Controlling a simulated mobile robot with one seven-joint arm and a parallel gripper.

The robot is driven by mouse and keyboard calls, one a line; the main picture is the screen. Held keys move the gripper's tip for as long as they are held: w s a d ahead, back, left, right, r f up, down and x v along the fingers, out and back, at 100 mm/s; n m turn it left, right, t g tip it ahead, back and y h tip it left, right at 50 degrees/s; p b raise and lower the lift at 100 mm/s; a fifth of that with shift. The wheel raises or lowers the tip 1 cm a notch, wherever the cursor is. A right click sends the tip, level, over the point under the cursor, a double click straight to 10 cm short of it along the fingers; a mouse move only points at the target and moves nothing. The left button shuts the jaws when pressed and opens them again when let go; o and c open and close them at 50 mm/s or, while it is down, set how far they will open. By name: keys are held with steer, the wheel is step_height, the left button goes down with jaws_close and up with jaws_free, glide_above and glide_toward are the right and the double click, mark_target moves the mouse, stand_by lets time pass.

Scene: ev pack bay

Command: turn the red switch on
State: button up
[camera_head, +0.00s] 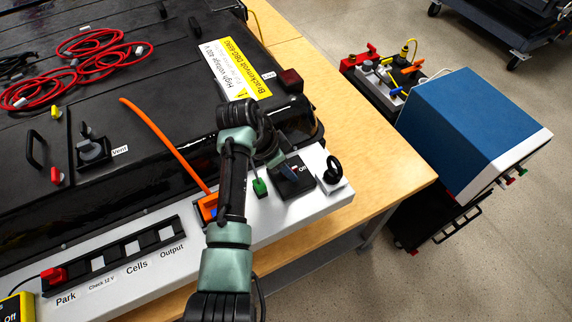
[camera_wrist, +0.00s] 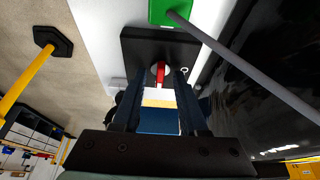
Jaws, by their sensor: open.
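The red switch (camera_wrist: 161,73) is a short red lever on a pale round hub, on a black plate (camera_wrist: 130,47). In the wrist view it shows between the fingertips of my gripper (camera_wrist: 160,80). The fingers are open, one on each side of the lever; I cannot tell whether they touch it. In the head view, the black plate (camera_head: 297,188) has an "Off" label and sits on the white front panel. My gripper (camera_head: 284,166) is over its upper left part there and hides most of the lever.
A black knob (camera_head: 333,170) stands right of the plate and a green lever (camera_head: 260,187) left of it. An orange lever (camera_head: 160,140) rises further left. A dark red block (camera_head: 290,80) sits behind. A blue box (camera_head: 470,130) stands to the right.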

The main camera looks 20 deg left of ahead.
jaws_close()
steer(key=shift+r+n+p, duration=0.15)
steer(key=shift+n+p, duration=0.25)
steer(key=n+p, duration=0.1)
steer(key=n+t+y+p, duration=0.1)
steer(key=shift+s+d+r+n, duration=0.1)
steer(key=shift+d+n, duration=0.15)
steer(key=shift+n, duration=0.15)
steer(key=n+p, duration=0.1)
steer(key=n+y+p, duration=0.1)
steer(key=n, duration=0.1)
steer(key=n+y+p, duration=0.1)
steer(key=n, duration=0.1)
steer(key=shift+d, duration=0.25)
steer(key=n+y, duration=0.1)
steer(key=n, duration=0.1)
steer(key=n+y, duration=0.1)
steer(key=n, duration=0.1)
steer(key=shift+d+n+p, duration=0.2)
steer(key=shift+n+p, duration=0.1)
steer(key=shift+n, duration=0.1)
steer(key=shift+w+d+n+g+y+b, duration=0.15)
steer(key=shift+n+g+y+b, duration=0.2)
steer(key=shift+n, duration=0.8)
steer(key=shift+w+a+n+g+y+b, duration=0.1)
steer(key=shift+n+g+y+b, duration=0.25)
steer(key=shift+n, duration=0.8)
